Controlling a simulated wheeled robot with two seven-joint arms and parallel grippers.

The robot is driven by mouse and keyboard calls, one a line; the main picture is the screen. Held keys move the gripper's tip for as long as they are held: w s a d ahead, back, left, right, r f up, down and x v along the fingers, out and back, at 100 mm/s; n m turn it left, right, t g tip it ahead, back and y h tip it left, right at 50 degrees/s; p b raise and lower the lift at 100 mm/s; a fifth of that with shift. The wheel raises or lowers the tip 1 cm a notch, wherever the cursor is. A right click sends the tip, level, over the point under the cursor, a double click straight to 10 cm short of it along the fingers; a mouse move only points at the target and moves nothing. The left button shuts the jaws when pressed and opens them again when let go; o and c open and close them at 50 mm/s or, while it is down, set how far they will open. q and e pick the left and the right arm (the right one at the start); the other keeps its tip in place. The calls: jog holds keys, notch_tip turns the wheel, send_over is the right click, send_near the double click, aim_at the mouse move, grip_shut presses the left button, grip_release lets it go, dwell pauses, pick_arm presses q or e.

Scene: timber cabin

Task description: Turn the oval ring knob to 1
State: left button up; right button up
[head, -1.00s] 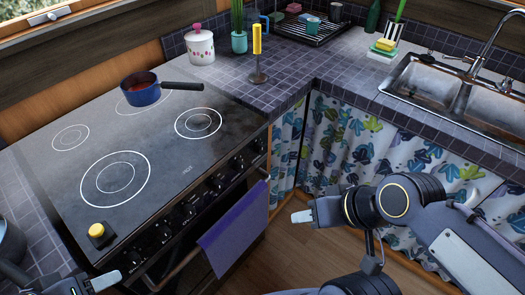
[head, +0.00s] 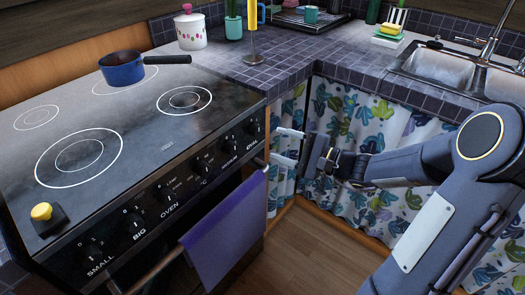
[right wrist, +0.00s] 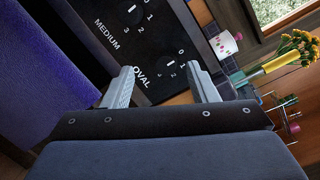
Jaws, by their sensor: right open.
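The oval ring knob (head: 254,128) is the rightmost dark knob on the stove's front panel, above the label OVAL. In the right wrist view the oval knob (right wrist: 167,64) shows between the fingers, with small digits around it; its exact pointer setting is too small to tell. My right gripper (head: 287,147) is open and empty, just right of the panel's end and apart from the knob. Its two pale fingers (right wrist: 162,69) point toward the panel in the right wrist view. My left gripper is out of view.
A purple towel (head: 225,230) hangs on the oven rail below the knobs. The medium knob (head: 230,143) is beside the oval one. A blue pot (head: 122,70) stands on the cooktop. The tiled counter (head: 285,75) and patterned curtains (head: 350,130) lie right of the stove.

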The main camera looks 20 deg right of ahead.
aim_at(259, 132)
jog(key=shift+m+t+h, duration=0.3)
jog(key=shift+m+t, duration=0.3)
jog(key=shift+m, duration=0.1)
jog(key=w+a, duration=0.1)
jog(key=w, duration=0.1)
jog(key=w+f, duration=0.1)
jog(key=w, duration=0.2)
jog(key=w+a, duration=0.1)
jog(key=w, duration=0.1)
jog(key=shift+w+a+f, duration=0.15)
jog(key=shift+w+a, duration=0.15)
jog(key=shift+a, duration=0.05)
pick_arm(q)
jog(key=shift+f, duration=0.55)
pick_arm(e)
jog(key=c, duration=1)
